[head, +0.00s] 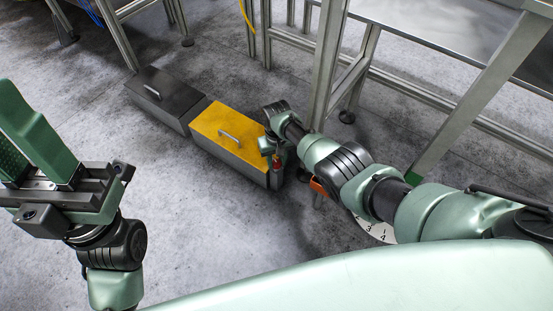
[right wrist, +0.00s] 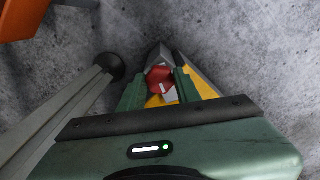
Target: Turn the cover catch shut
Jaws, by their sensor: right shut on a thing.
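The box with the yellow cover (head: 225,130) stands on the floor, its cover lying on top with a metal handle. A red catch (head: 277,161) is at the box's right end; it also shows in the right wrist view (right wrist: 158,77). My right gripper (head: 274,153) is at that end, its two green fingers on either side of the red catch and shut on it in the right wrist view (right wrist: 160,88). The fingers partly hide the catch, so its exact angle is hard to tell. My left gripper (head: 40,150) is raised at the left, open and empty, away from the box.
A second box with a dark cover and handle (head: 165,92) stands against the yellow one's left end. A metal frame leg (head: 326,65) rises close behind my right gripper. An orange object (head: 318,187) and a white numbered dial (head: 378,229) lie right of it. Floor in front is clear.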

